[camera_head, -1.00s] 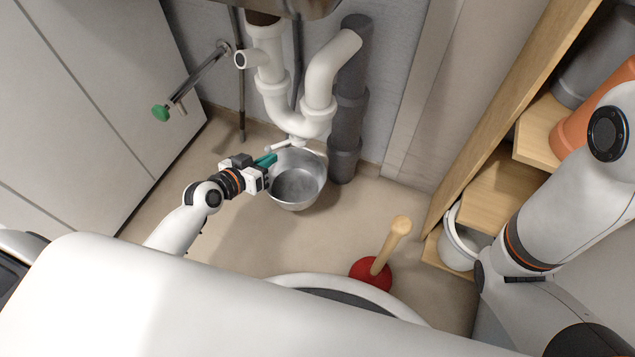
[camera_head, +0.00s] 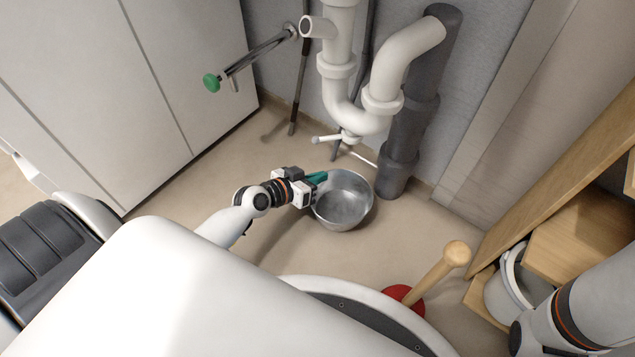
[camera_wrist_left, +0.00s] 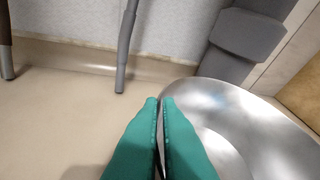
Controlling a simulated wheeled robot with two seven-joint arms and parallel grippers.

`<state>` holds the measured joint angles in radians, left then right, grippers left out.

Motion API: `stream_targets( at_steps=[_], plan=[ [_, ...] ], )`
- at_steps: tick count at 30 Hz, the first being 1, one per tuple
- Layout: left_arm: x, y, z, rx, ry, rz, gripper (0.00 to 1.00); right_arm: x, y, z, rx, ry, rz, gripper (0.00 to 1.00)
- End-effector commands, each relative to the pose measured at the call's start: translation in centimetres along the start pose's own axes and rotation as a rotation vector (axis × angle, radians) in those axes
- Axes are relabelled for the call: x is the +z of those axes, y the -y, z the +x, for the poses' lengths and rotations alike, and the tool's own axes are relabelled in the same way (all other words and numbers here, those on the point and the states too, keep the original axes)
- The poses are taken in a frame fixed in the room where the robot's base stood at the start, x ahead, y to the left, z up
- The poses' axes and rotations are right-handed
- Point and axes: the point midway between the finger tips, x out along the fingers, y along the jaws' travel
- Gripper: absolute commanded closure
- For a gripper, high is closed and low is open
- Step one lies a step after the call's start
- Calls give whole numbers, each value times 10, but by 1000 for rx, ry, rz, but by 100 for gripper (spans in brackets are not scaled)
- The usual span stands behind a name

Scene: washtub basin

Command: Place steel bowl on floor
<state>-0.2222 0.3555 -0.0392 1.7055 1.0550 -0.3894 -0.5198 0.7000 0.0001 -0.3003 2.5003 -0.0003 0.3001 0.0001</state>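The steel bowl (camera_head: 346,207) is upright, low over the beige floor (camera_head: 255,255), below the white drain pipe. I cannot tell whether its bottom touches the floor. My left gripper (camera_head: 319,178) is at the bowl's left rim. In the left wrist view, its green fingers (camera_wrist_left: 160,103) are close together with the rim of the bowl (camera_wrist_left: 235,125) between them. My right arm shows at the right edge in the head view, but its gripper is out of view.
The white drain trap (camera_head: 360,115) and grey pipe (camera_head: 407,135) stand just behind the bowl. A plunger (camera_head: 435,272) stands front right, near a white bucket (camera_head: 505,290) and wooden shelf (camera_head: 570,245). A white cabinet (camera_head: 150,80) is left. Floor is clear left of the bowl.

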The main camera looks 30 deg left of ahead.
Motion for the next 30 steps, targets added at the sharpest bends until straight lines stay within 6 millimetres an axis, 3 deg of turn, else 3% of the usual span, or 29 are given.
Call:
stream_targets(
  at_steps=[9,12,14,23,30],
  plan=[
    [-2,0,1,-1,1,1,100,1,0,-2,1,1,0,70],
    [-2,0,1,-1,0,1,80,1,0,-1,1,1,0,70],
    [-2,0,1,-1,0,1,73,1,0,-1,1,1,0,70],
    [0,0,-1,0,0,2,73,0,0,0,1,1,0,70],
    [2,1,-37,-1,-6,5,73,-6,3,17,1,1,0,70]
  ],
)
